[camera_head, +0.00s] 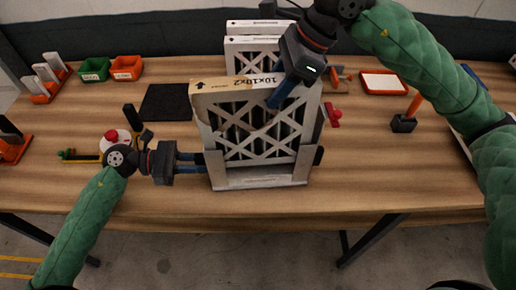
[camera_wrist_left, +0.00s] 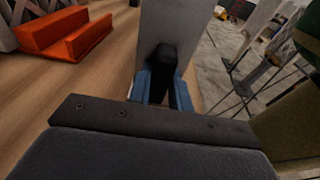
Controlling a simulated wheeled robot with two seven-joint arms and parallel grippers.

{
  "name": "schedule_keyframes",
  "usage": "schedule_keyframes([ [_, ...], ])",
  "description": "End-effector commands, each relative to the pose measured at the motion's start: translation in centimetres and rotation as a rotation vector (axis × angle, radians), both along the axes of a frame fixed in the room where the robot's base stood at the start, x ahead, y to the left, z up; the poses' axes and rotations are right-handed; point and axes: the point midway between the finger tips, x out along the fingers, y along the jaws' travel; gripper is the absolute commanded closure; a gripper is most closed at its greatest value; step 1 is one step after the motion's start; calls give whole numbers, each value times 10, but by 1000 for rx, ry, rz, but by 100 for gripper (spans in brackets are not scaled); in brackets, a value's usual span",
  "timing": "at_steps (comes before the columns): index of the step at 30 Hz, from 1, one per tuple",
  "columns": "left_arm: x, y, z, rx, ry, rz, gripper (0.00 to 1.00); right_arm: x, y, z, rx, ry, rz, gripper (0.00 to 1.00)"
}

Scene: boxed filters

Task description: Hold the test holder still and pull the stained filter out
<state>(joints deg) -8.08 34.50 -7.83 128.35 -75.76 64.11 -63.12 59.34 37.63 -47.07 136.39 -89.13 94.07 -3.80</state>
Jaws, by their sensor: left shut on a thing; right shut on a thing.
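The stained filter (camera_head: 232,88) is a cardboard-framed panel with a pleated face, a crossed lattice, "10x10x2" printing and brownish marks along its top edge. It stands upright in the grey test holder (camera_head: 258,178), which wraps its sides and bottom. My left gripper (camera_head: 202,159) is shut on the holder's dark side handle; the left wrist view shows its blue fingers around the black handle (camera_wrist_left: 164,66) on the grey side wall (camera_wrist_left: 166,25). My right gripper (camera_head: 274,103) comes from above and is shut on the filter's upper edge at the right; its fingers hide part of the lattice.
Two clean-looking white filters (camera_head: 252,43) stand behind the holder. A black mat (camera_head: 166,102), green bin (camera_head: 95,68) and orange bin (camera_head: 127,67) lie to the left. An orange-rimmed tray (camera_head: 384,83) lies right.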

Motion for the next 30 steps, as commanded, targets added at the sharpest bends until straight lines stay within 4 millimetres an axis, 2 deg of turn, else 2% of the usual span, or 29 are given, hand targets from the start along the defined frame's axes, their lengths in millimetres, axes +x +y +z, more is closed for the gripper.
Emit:
schedule_keyframes([
  [19,0,0,0,0,0,0,93,0,0,37,1,-1,0,76],
  [30,0,0,0,0,0,0,93,0,0,40,0,-1,0,76],
])
